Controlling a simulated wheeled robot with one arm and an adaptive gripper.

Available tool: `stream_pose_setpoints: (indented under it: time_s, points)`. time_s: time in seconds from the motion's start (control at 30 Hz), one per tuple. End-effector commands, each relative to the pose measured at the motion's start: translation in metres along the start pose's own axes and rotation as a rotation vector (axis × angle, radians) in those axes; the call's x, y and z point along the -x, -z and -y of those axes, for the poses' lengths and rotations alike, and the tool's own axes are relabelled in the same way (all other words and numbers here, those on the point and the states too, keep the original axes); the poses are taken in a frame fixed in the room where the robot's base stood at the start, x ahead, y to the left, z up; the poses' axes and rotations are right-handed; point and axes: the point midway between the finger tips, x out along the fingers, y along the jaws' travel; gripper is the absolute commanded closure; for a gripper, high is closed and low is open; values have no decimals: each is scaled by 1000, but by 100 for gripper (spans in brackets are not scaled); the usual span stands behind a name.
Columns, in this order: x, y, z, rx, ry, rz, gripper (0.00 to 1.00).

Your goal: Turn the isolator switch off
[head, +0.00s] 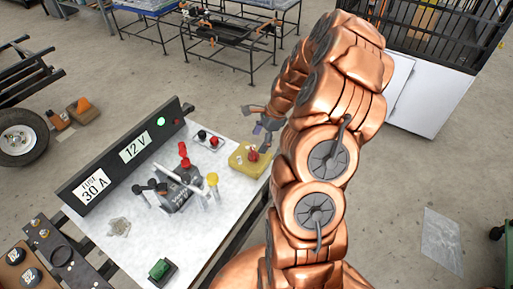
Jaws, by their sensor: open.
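What looks like the isolator switch is a yellow box (241,165) with a red knob (252,155) on top. It stands at the right edge of the white bench top (185,245). My copper-coloured arm reaches from the bottom of the head view and bends over towards it. My gripper (259,130) is small in the view, open, and just above and behind the red knob. I cannot tell whether a finger touches the knob. The knob's exact setting is too small to read.
A black panel (110,165) labelled "FUSE 30 A" and "12 V", with a green lamp, stands along the bench's left side. A grey motor-like unit (180,190) with red, black and yellow terminals sits mid-bench. A green button box (160,270) is in front. Floor right is mostly clear.

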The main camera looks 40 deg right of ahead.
Motion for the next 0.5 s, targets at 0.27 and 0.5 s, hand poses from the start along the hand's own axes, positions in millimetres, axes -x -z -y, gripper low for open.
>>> stream_pose_setpoints:
  time_s: [0.27,0.5]
  points:
    - [-40,3,4,-2,-10,5,21]
    - [-54,5,4,-2,-10,5,21]
